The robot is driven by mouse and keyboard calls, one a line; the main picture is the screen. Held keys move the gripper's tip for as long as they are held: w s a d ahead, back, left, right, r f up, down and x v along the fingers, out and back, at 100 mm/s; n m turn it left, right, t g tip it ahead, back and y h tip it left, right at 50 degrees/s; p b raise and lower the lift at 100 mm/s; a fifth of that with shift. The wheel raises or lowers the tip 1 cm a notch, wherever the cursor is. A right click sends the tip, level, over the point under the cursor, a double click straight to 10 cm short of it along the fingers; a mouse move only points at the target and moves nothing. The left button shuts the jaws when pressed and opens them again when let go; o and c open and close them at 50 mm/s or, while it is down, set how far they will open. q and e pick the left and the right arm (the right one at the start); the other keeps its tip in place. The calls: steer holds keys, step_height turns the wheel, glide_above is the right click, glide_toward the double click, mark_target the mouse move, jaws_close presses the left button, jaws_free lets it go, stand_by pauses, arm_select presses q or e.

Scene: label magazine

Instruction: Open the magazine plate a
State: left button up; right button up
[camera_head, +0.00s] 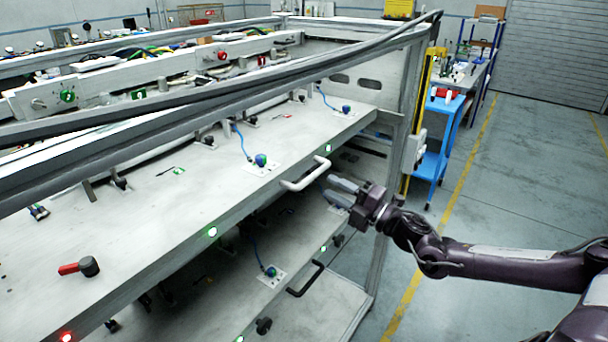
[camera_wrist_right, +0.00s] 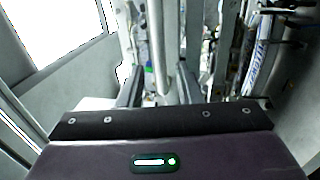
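The magazine has a wide upper plate (camera_head: 215,205) with a white bar handle (camera_head: 305,172) on its front edge. A lower plate (camera_head: 335,232) sits beneath it with a black handle (camera_head: 306,280). No lettering shows which plate is a. My right gripper (camera_head: 330,188) is open and empty, just right of the white handle, its fingers pointing at it. In the right wrist view a pale bar (camera_wrist_right: 160,50), likely the handle, stands between the two fingers (camera_wrist_right: 158,85) and seems to lie ahead of them. My left gripper is out of view.
A red-and-black knob (camera_head: 80,266) and blue-cabled fittings (camera_head: 260,160) sit on the upper plate. The frame's upright post (camera_head: 402,150) stands behind my right gripper. A blue cart (camera_head: 437,140) is farther back. The floor at right is mostly clear.

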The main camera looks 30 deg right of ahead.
mark_target(313, 173)
steer(key=p+x, duration=0.1)
steer(key=x, duration=0.4)
steer(key=shift+w+r, duration=0.2)
steer(key=shift+w+a, duration=0.3)
steer(key=shift+w, duration=0.4)
jaws_close()
